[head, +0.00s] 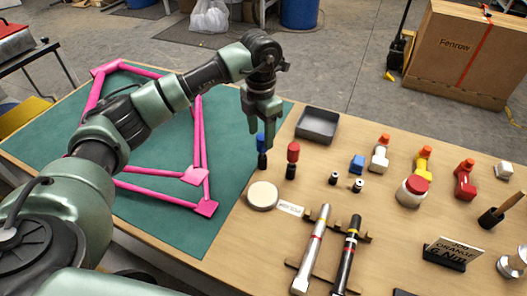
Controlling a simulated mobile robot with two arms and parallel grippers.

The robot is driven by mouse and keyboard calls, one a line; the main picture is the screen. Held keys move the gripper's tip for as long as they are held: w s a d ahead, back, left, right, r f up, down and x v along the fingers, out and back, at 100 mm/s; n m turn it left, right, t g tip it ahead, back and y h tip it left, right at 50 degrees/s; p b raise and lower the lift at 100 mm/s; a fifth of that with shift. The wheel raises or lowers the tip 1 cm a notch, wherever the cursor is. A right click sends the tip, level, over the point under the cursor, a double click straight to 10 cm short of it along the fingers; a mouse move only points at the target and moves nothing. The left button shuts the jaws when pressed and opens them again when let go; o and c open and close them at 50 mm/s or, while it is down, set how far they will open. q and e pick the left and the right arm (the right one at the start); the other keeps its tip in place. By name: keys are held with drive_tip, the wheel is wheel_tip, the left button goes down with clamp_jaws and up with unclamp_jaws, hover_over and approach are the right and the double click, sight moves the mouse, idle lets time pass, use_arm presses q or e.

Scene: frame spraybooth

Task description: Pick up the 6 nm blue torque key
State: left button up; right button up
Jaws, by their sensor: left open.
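The blue torque key (262,161), with a blue top and a black lower part, stands upright on the wooden bench beside the green mat's right edge. My left gripper (259,130) points straight down right above it and is open. The fingers overlap the key's blue top in the head view, partly hiding it. I cannot tell whether they touch it. A red key (292,160) of the same shape stands upright just to the right. My right gripper is not in view.
A pink frame (199,130) lies on the green mat (230,215). Near the keys are a grey tray (317,124) and a round cream lid (262,195). Two long torque wrenches (312,250) rest in front. Small coloured bottles (380,155) and a sign (453,254) stand to the right.

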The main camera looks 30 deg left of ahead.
sight(262, 153)
use_arm(q)
drive_tip(key=shift+s+f, duration=0.1)
drive_tip(key=shift+f, duration=0.35)
drive_tip(key=shift+d+f, duration=0.1)
drive_tip(key=shift+f, duration=0.25)
wheel_tip(262, 153, down, 6)
drive_tip(key=p, duration=0.2)
drive_tip(key=shift+r+p, duration=0.25)
drive_tip(key=shift+p, duration=0.15)
drive_tip(key=shift+w+f, duration=0.25)
drive_tip(key=shift+f, duration=0.45)
clamp_jaws()
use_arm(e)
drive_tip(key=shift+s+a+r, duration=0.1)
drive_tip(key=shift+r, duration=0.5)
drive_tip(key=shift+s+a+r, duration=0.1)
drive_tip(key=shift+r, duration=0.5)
